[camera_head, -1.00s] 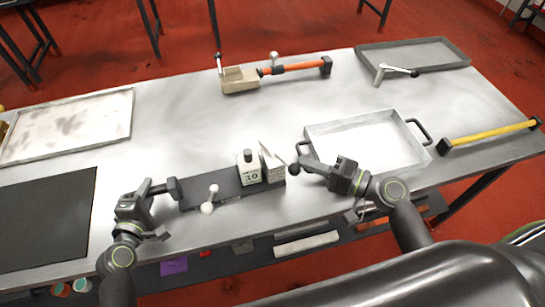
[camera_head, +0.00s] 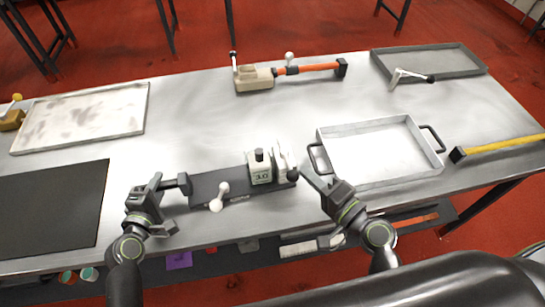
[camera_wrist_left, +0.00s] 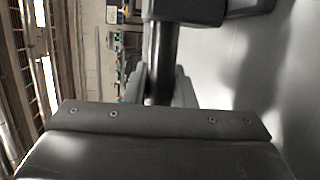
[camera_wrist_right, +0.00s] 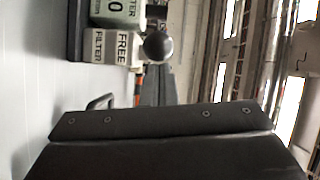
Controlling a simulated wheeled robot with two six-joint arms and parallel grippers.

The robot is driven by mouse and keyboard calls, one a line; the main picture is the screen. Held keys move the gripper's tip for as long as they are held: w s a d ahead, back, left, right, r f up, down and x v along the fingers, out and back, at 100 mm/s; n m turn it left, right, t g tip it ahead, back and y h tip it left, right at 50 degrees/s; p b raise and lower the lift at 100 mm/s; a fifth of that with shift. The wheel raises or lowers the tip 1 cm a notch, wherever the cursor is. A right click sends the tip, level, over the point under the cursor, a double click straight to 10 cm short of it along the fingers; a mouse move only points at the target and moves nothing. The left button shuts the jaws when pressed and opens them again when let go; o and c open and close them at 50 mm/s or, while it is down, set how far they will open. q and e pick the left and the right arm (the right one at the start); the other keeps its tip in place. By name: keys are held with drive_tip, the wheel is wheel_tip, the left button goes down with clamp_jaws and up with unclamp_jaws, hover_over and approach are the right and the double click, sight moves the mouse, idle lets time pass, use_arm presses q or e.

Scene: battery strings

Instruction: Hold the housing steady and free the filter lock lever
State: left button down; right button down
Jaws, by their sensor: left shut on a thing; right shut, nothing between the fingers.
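The housing is a dark grey base (camera_head: 203,187) lying near the table's front edge. It carries a pale block (camera_head: 260,168) with a number, and a second pale piece (camera_head: 282,162) beside it. In the right wrist view the second piece bears the words FILTER and FREE (camera_wrist_right: 112,47). A lever with a black ball knob (camera_head: 293,175) is at its right end; the knob also shows in the right wrist view (camera_wrist_right: 158,46). My left gripper (camera_head: 158,184) is shut on a dark bar handle (camera_wrist_left: 160,60) at the housing's left end. My right gripper (camera_head: 308,180) is shut and empty, just right of the knob.
A white-knobbed lever (camera_head: 218,198) stands on the base. A grey tray (camera_head: 322,140) with handles lies close behind the right gripper. A black mat (camera_head: 50,210) lies left, an orange-handled tool (camera_head: 305,70) at the back, a yellow bar (camera_head: 500,145) at the right.

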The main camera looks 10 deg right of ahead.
use_arm(q)
drive_tip(key=shift+s+f, duration=0.15)
drive_tip(key=shift+f, duration=0.3)
use_arm(e)
drive_tip(key=shift+s+a, duration=0.2)
drive_tip(key=shift+a, duration=0.2)
drive_tip(key=shift+a+f, duration=0.1)
drive_tip(key=shift+a, duration=0.05)
drive_tip(key=s+d+r, duration=0.1)
drive_tip(key=s+d, duration=0.7)
drive_tip(key=shift+d+r, duration=0.2)
drive_tip(key=shift+d, duration=0.1)
drive_tip(key=shift+s, duration=0.1)
use_arm(q)
drive_tip(key=c, duration=1.1)
unclamp_jaws()
drive_tip(key=shift+c, duration=0.2)
drive_tip(key=shift+a+r, duration=0.1)
drive_tip(key=shift+r, duration=0.05)
use_arm(e)
drive_tip(key=shift+a, duration=0.1)
